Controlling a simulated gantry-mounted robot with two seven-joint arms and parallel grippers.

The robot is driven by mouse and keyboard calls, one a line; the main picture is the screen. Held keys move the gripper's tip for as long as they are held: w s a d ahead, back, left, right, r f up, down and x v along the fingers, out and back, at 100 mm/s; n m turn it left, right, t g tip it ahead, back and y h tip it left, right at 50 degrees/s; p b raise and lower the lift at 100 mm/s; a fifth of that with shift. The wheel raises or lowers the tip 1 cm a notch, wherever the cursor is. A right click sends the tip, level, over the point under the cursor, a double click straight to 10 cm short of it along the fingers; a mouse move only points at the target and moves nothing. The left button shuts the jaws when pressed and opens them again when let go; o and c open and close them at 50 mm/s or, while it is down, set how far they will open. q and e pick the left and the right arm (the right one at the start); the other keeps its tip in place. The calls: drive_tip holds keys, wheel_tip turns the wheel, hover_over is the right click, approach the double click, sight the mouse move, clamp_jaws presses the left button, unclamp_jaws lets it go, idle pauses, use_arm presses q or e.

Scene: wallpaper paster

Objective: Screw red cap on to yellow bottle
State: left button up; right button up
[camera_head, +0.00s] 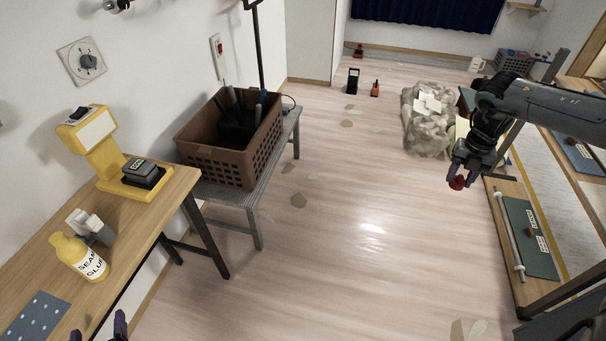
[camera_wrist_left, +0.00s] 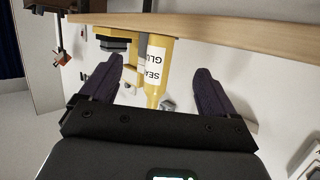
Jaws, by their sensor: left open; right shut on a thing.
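The yellow bottle (camera_head: 77,257), labelled "SEAM GLUE", stands upright on the wooden table at the left, with no cap on its neck. In the left wrist view the bottle (camera_wrist_left: 157,72) shows between my open fingers, some way beyond them. My left gripper (camera_head: 100,328) is open and empty at the bottom edge of the head view; its fingers also show in the left wrist view (camera_wrist_left: 155,90). My right gripper (camera_head: 461,175) is shut on the red cap (camera_head: 457,183) and holds it in the air over the floor, far right of the bottle.
A grey and white object (camera_head: 92,228) stands right behind the bottle. A yellow device (camera_head: 100,150) stands further back on the table (camera_head: 150,212). A brown crate (camera_head: 238,150) sits on a grey bench. A blue dotted mat (camera_head: 38,318) lies in front of the bottle. Open floor (camera_head: 350,220) separates my grippers.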

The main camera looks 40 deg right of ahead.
sight(76, 263)
use_arm(q)
drive_tip(key=w+r+t, duration=0.3)
drive_tip(key=w+r, duration=0.3)
drive_tip(key=shift+w+a+r+h, duration=0.15)
drive_tip(key=shift+w+a+h, duration=0.05)
drive_tip(key=shift+a+h, duration=0.15)
use_arm(e)
drive_tip(key=w+a+r+n, duration=0.3)
drive_tip(key=w+a+n, duration=0.3)
drive_tip(key=w+n, duration=0.1)
drive_tip(key=w+a+r+n, duration=0.4)
drive_tip(key=w+a+n, duration=0.3)
drive_tip(key=n, duration=0.1)
drive_tip(key=shift+r+n, duration=0.3)
use_arm(q)
drive_tip(key=shift+w+d+b, duration=0.2)
drive_tip(key=shift+w, duration=1.5)
drive_tip(key=shift+w+d+b, duration=0.15)
drive_tip(key=shift+w+d, duration=0.05)
drive_tip(key=shift+w, duration=1.5)
use_arm(e)
drive_tip(key=shift+f, duration=0.6)
